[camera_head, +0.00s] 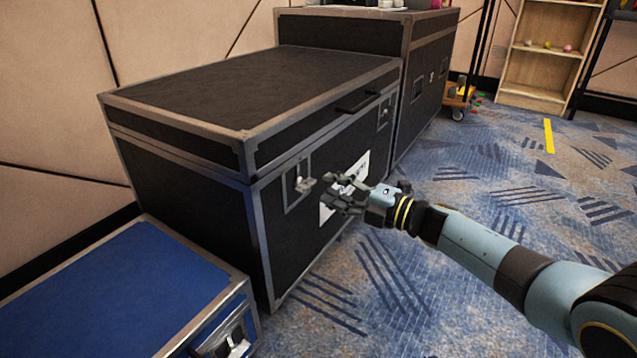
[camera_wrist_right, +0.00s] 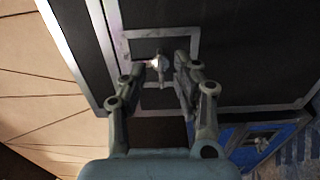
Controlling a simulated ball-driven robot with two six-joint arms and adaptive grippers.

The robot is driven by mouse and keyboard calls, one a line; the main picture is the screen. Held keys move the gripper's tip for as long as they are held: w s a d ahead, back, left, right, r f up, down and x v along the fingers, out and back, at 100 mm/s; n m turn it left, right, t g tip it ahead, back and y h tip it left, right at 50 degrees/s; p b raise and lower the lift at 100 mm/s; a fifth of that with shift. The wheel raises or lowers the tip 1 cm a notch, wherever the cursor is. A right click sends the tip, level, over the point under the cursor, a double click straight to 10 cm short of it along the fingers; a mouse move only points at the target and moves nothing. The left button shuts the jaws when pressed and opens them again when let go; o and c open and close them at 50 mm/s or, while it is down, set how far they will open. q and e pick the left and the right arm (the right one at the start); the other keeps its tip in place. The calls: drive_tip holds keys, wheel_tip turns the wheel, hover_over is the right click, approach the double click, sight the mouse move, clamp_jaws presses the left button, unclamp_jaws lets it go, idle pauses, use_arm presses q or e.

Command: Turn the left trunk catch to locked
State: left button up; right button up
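The black trunk (camera_head: 190,170) with metal edging stands against the wall. Its left catch (camera_head: 304,184) is a small metal piece in a recessed plate on the front, near the left corner. In the right wrist view the catch (camera_wrist_right: 161,62) lies between and just beyond the fingertips. My right gripper (camera_head: 330,190) is open and empty, its fingers pointing at the catch from the right, seemingly a short way off. It also shows open in the right wrist view (camera_wrist_right: 163,80). Contact with the catch cannot be told. My left gripper is not in view.
A right catch (camera_head: 384,113) and a handle (camera_head: 357,103) are on the same trunk front. A blue case (camera_head: 110,300) stands at the lower left. Another black case (camera_head: 430,85) stands behind. The patterned carpet (camera_head: 480,200) at right is mostly clear.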

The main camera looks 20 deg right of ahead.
drive_tip(key=v, duration=0.7)
drive_tip(key=shift+s, duration=0.1)
